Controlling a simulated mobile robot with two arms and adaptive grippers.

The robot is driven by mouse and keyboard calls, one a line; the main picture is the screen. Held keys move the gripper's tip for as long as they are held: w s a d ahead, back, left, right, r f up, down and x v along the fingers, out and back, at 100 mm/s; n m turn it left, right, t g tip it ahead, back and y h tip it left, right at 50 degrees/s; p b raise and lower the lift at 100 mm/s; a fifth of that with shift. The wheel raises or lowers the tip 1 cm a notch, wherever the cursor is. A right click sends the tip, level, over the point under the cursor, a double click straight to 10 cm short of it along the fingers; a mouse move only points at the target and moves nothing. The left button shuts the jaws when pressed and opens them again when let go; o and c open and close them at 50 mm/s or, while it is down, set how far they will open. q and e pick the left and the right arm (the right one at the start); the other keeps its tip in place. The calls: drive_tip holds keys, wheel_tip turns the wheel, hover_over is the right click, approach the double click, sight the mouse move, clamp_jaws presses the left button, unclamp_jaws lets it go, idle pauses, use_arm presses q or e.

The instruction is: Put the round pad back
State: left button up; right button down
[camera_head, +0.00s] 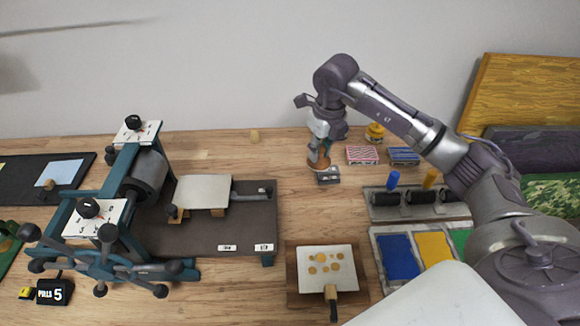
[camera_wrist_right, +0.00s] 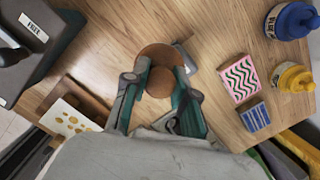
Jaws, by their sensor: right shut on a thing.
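The round pad (camera_wrist_right: 157,56) is a brown disc with a rounded brown knob. My right gripper (camera_wrist_right: 161,76) is shut on it at the knob, with a finger on either side. In the head view, my right gripper (camera_head: 319,143) points down, and the brown pad (camera_head: 318,161) shows under its fingers. A small grey metal holder (camera_head: 328,177) sits on the table just below the pad. The pad partly hides this holder in the wrist view (camera_wrist_right: 187,56). I cannot tell whether pad and holder touch. My left gripper is not in view.
A teal press (camera_head: 150,178) stands at the left. Pink and blue patterned boxes (camera_head: 362,155) (camera_head: 404,156) and a yellow jar (camera_head: 375,132) are right of the gripper. Rollers (camera_head: 420,200), colour trays (camera_head: 400,257) and a board with a white plate (camera_head: 328,268) lie nearer.

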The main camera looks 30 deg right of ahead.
drive_tip(key=w+a+f, duration=0.1)
drive_tip(key=w+a+f+p, duration=0.1)
drive_tip(key=w+a, duration=0.1)
drive_tip(key=w+a+f, duration=0.2)
drive_tip(key=shift+a+p, duration=0.25)
drive_tip(key=shift+p, duration=0.05)
drive_tip(key=shift+w+a+f, duration=0.1)
drive_tip(key=shift+a+f, duration=0.1)
drive_tip(key=shift+f, duration=0.05)
drive_tip(key=shift+a+f, duration=0.1)
drive_tip(key=shift+f, duration=0.15)
wheel_tip(320, 180, down, 3)
drive_tip(key=shift+f+p, duration=0.1)
drive_tip(key=shift+p, duration=0.65)
drive_tip(key=shift+f, duration=0.2)
drive_tip(key=shift+f, duration=0.1)
